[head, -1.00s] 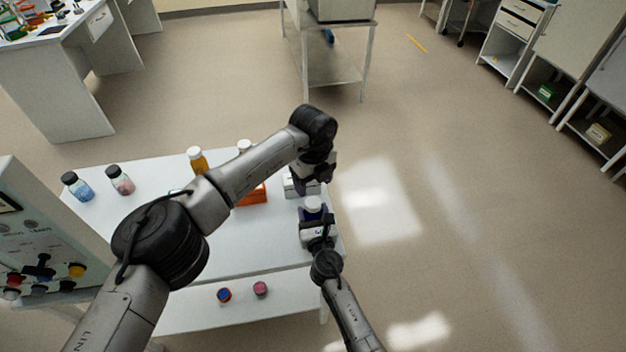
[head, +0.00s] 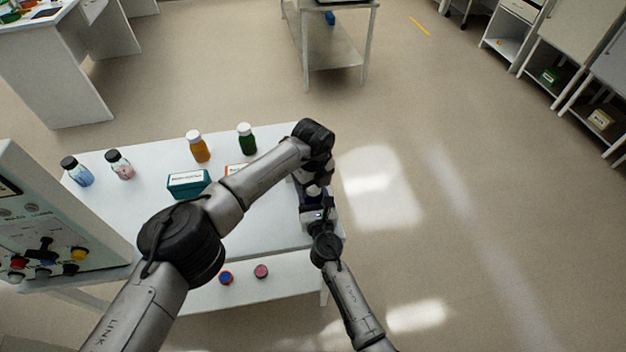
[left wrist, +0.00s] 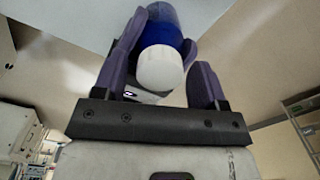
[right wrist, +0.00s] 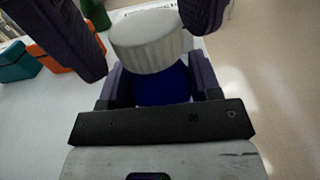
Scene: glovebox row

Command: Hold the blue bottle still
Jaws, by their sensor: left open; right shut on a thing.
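The blue bottle with a white cap shows in the right wrist view (right wrist: 160,85), upright between the fingers of my right gripper (right wrist: 158,82), which is shut on its body. In the head view the cap (head: 313,191) is partly hidden by my left gripper (head: 314,182), and the right gripper (head: 318,213) is just below it. My left gripper is open, with one finger on either side of the cap, as the left wrist view shows (left wrist: 160,68). I cannot tell whether its fingers touch the cap.
On the white table (head: 265,222) stand a teal box (head: 188,184), an orange box (head: 236,168), an orange bottle (head: 199,150), a green bottle (head: 246,142) and two dark-capped bottles at the left. A control panel (head: 45,230) stands at left. Two small caps lie on the lower shelf.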

